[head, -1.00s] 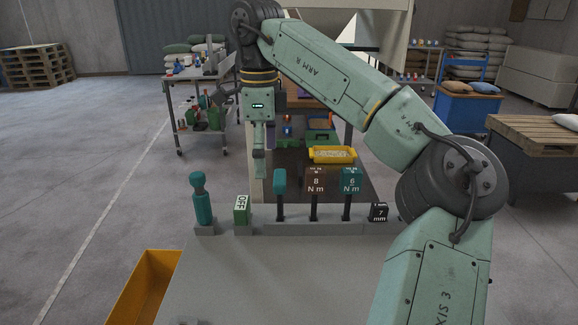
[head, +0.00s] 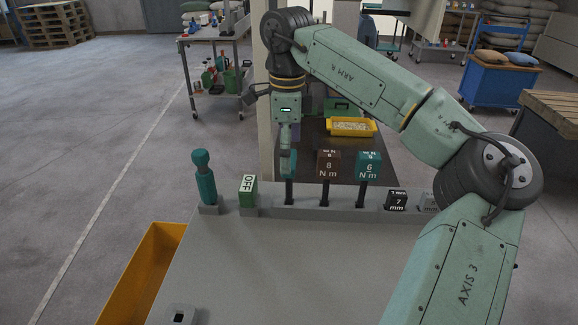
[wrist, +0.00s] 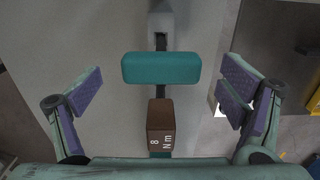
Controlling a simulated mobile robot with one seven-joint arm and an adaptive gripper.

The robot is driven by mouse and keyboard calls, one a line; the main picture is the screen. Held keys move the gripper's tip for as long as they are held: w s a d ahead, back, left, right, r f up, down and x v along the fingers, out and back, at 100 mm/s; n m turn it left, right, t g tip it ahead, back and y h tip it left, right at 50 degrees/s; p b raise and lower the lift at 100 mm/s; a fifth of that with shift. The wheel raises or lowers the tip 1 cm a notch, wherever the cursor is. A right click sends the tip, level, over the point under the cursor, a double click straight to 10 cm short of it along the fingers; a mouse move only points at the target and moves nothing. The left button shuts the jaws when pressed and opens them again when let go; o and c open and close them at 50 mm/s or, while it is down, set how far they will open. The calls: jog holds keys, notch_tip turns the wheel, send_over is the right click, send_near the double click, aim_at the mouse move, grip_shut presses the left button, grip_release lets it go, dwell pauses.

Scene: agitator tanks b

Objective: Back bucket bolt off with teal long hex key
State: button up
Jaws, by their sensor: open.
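A teal tool handle (head: 285,167) stands upright on a dark shaft in the grey rack. In the head view my gripper (head: 289,150) is right above it and hides part of it. In the wrist view the teal handle (wrist: 160,68) lies between my two spread fingers with purple pads, with clear gaps on both sides. My gripper is open and holds nothing. A brown handle marked 8 N m (head: 327,164) and a teal handle marked 6 N m (head: 368,166) stand to the right. I cannot make out the back bucket or its bolt.
A yellow bin (head: 143,275) hangs left of the grey top. The top's middle is bare.

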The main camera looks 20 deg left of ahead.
notch_tip(320, 180, down, 3)
jog(key=shift+d+f, duration=0.1)
jog(key=c, duration=1.3)
jog(key=shift+w, duration=0.1)
notch_tip(320, 180, up, 7)
jog(key=shift+f+b, duration=0.15)
jog(key=shift+b, duration=0.4)
jog(key=s+d+b, duration=0.1)
jog(key=s, duration=0.4)
jog(key=s+d+b, duration=0.2)
jog(key=s, duration=0.4)
jog(key=s+d+b, duration=0.2)
jog(key=s, duration=0.4)
jog(key=shift+s, duration=0.2)
